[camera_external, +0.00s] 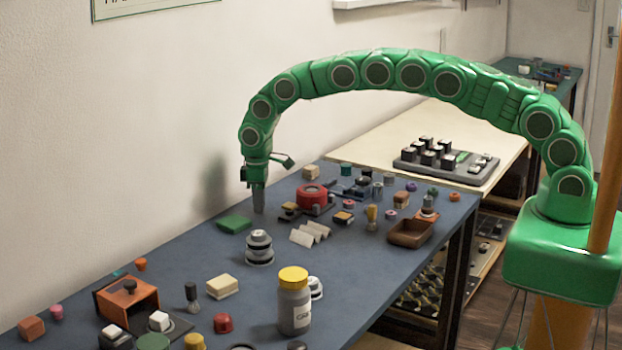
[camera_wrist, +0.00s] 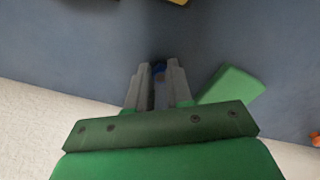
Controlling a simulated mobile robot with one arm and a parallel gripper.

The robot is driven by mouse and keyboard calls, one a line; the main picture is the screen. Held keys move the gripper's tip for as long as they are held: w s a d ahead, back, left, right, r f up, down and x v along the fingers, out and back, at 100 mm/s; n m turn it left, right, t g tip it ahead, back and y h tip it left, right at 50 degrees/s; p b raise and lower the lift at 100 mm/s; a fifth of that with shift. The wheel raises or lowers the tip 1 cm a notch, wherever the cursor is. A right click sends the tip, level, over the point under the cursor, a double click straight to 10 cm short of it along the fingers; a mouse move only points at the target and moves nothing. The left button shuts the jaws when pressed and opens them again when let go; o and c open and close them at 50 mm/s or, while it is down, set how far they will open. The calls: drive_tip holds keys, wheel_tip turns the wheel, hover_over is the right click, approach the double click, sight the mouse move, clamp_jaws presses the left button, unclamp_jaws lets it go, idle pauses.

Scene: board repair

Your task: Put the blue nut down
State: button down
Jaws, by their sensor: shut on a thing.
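My gripper (camera_external: 259,207) points straight down over the blue-grey table at its wall side, just right of a flat green block (camera_external: 234,223). In the wrist view my gripper (camera_wrist: 159,74) is shut on the small blue nut (camera_wrist: 159,67), which shows between the fingertips. The fingers hide most of the nut, and I cannot make it out in the external view. The fingertips are at or very close to the table top; I cannot tell whether the nut touches it.
The green block also shows close beside the fingers in the wrist view (camera_wrist: 229,90). The wall runs along the table's far-left edge. Bare table (camera_external: 190,255) lies toward the front left.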

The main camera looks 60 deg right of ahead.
drive_tip(key=shift+f, duration=0.3)
drive_tip(key=c, duration=1)
unclamp_jaws()
drive_tip(key=shift+c, duration=0.2)
drive_tip(key=shift+r, duration=0.1)
wheel_tip(320, 180, up, 12)
drive_tip(key=shift+r, duration=0.15)
